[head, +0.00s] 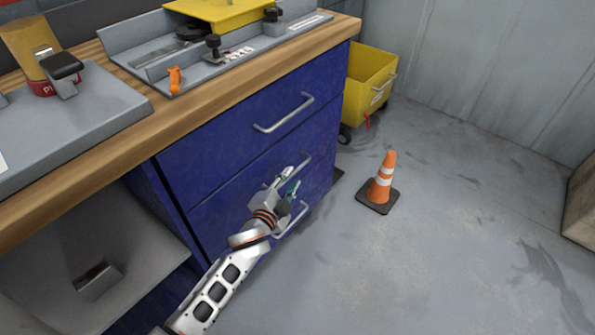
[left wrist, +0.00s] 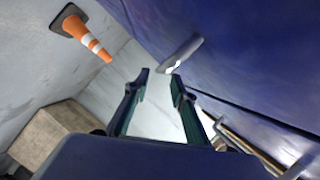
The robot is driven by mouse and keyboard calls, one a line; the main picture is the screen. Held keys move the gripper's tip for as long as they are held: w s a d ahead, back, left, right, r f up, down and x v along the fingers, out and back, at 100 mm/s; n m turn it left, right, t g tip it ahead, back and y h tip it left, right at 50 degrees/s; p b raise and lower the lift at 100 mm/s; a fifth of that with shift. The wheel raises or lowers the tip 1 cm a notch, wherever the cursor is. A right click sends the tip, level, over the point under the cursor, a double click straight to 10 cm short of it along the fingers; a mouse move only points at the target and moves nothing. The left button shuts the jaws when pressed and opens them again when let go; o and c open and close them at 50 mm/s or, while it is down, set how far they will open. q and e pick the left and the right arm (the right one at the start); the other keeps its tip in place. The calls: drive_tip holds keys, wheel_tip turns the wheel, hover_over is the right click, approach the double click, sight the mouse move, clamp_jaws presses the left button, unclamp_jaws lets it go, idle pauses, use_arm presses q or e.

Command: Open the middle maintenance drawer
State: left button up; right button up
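The blue cabinet has its drawers shut, one above another. The middle maintenance drawer (head: 240,190) has a metal bar handle (head: 303,160), partly hidden behind my left gripper (head: 289,183). In the left wrist view, my left gripper (left wrist: 160,76) is open with nothing between its fingers. A grey handle (left wrist: 184,53) lies just beyond the fingertips, nearer the right finger, and seems to be the middle one. Contact cannot be made out. The top drawer's handle (head: 284,113) is clear, and the lower handle (head: 291,220) is partly behind the gripper. My right gripper is not in view.
An orange and white cone (head: 383,180) stands on the floor right of the cabinet; it also shows in the left wrist view (left wrist: 85,38). A yellow wheeled bin (head: 368,90) stands behind it. The wooden worktop (head: 215,105) overhangs the drawers. Floor in front is clear.

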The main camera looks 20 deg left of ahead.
sight(295, 173)
use_arm(q)
drive_tip(key=shift+b+x, duration=0.7)
drive_tip(key=shift+x, duration=2.05)
drive_tip(key=shift+f, duration=0.15)
clamp_jaws()
